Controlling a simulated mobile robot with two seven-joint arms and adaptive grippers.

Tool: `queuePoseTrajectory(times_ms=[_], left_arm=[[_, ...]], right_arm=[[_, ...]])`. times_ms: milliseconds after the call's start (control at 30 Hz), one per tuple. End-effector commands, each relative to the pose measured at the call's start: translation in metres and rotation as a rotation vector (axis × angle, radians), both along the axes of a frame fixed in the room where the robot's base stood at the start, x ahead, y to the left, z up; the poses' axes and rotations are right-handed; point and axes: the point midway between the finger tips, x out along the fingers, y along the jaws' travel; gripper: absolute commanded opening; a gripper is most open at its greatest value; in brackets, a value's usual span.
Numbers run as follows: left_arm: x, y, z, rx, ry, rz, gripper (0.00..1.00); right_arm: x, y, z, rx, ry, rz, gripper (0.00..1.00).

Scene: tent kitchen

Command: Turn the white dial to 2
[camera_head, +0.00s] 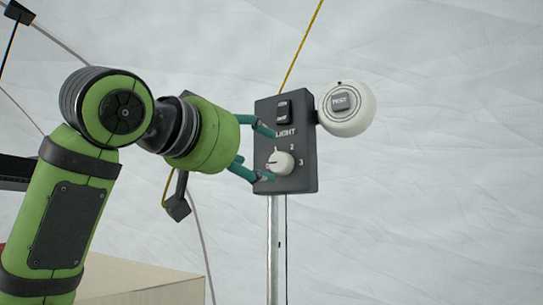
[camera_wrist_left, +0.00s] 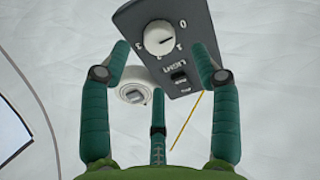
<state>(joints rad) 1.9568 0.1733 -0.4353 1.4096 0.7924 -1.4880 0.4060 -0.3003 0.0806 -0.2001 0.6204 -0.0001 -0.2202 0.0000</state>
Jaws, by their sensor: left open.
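The white dial (camera_head: 281,163) sits on the lower part of a dark grey panel (camera_head: 308,183) marked LIGHT, with 1, 2 and 3 printed around it. Its dark pointer line faces left in the head view. In the left wrist view the dial (camera_wrist_left: 159,38) shows near the top, with its line facing right, towards the side with 0 and 1; the exact setting is hard to tell. My left gripper (camera_head: 266,153) is open, its teal fingers close to the panel's left side around the dial's height. Nothing is between them; I cannot tell whether they touch. My right gripper is not in view.
A black switch (camera_head: 283,111) sits above the dial. A round white TEST device (camera_head: 346,109) is right of the panel. A metal pole (camera_head: 276,245) stands below the panel. A beige box-like surface (camera_head: 140,282) lies low on the left. Open space lies right.

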Motion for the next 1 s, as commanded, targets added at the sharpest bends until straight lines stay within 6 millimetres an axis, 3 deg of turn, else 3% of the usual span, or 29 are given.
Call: queuePoseTrajectory(times_ms=[100,300,667,700,800,833,1000], left_arm=[[0.018,-0.010,0.005,0.001,0.004,-0.001,0.62],[0.040,-0.023,0.003,0.000,0.002,-0.001,0.62],[0.046,-0.027,0.000,0.000,-0.001,0.000,0.62],[0.046,-0.027,0.000,0.000,-0.001,0.000,0.54],[0.046,-0.027,0.000,-0.001,-0.001,-0.001,0.14],[0.046,-0.027,0.000,0.000,-0.001,0.000,0.05],[0.046,-0.027,0.000,0.000,-0.001,0.000,0.05]], right_arm=[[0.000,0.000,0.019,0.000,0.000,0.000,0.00],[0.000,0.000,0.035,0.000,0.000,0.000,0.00],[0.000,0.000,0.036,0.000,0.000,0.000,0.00],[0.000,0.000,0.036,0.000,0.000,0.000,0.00],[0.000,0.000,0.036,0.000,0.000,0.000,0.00],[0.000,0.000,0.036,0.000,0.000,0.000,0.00],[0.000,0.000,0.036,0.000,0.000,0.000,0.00]])
